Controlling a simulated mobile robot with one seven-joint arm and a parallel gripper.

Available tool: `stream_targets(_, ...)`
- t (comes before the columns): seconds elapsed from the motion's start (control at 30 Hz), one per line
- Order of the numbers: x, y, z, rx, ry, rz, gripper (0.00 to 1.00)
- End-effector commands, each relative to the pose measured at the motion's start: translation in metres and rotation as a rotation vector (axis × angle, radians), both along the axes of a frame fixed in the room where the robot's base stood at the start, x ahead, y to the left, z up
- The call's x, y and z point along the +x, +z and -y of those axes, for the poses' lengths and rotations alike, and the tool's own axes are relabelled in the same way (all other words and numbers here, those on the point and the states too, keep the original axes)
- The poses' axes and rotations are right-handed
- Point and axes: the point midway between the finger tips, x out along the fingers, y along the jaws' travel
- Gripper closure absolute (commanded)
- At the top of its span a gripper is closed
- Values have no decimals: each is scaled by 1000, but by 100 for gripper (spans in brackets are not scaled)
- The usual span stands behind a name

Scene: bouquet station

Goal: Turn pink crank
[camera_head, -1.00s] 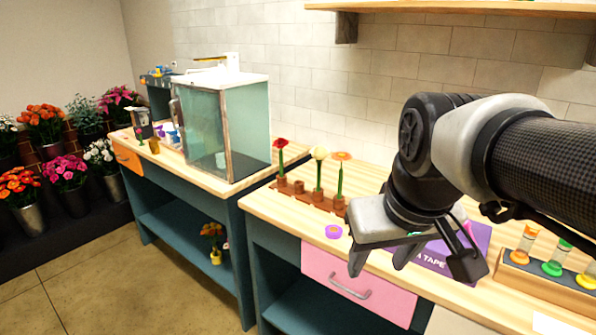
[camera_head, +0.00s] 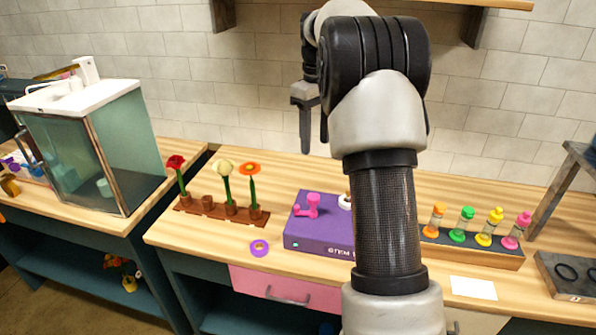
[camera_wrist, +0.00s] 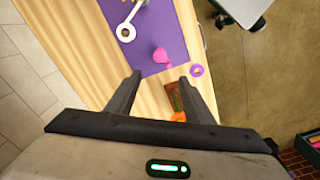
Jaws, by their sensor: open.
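The pink crank (camera_head: 312,204) stands on top of a purple box (camera_head: 303,231) lettered "STEM" on its front, on the wooden counter. In the wrist view the pink crank (camera_wrist: 161,56) shows beyond the fingertips, over the purple box (camera_wrist: 150,22). My gripper (camera_head: 305,125) is raised above and behind the box in the head view, and mostly hidden by my arm. In the wrist view my gripper (camera_wrist: 160,82) is open and empty, with its fingers apart and not touching the crank. My arm covers the right part of the box in the head view.
A purple tape ring (camera_head: 260,248) lies left of the box. A brown rack (camera_head: 222,209) holds several flowers behind it. A wooden rack (camera_head: 470,252) of coloured vials stands to the right, near a white card (camera_head: 473,288). A glass-sided cabinet (camera_head: 85,150) stands far left.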

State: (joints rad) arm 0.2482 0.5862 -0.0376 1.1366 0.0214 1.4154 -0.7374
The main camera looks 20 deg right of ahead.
Motion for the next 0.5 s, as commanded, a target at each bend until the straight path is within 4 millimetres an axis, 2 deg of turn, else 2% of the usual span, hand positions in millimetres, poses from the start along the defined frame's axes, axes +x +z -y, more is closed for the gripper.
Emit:
stream_targets(0.17, 1, -12, 2, 1, 3, -6, 52)
stream_targets(0.27, 1, -27, 1, 2, 3, -8, 52)
stream_targets(0.5, 0, -79, 1, 1, 3, -9, 52)
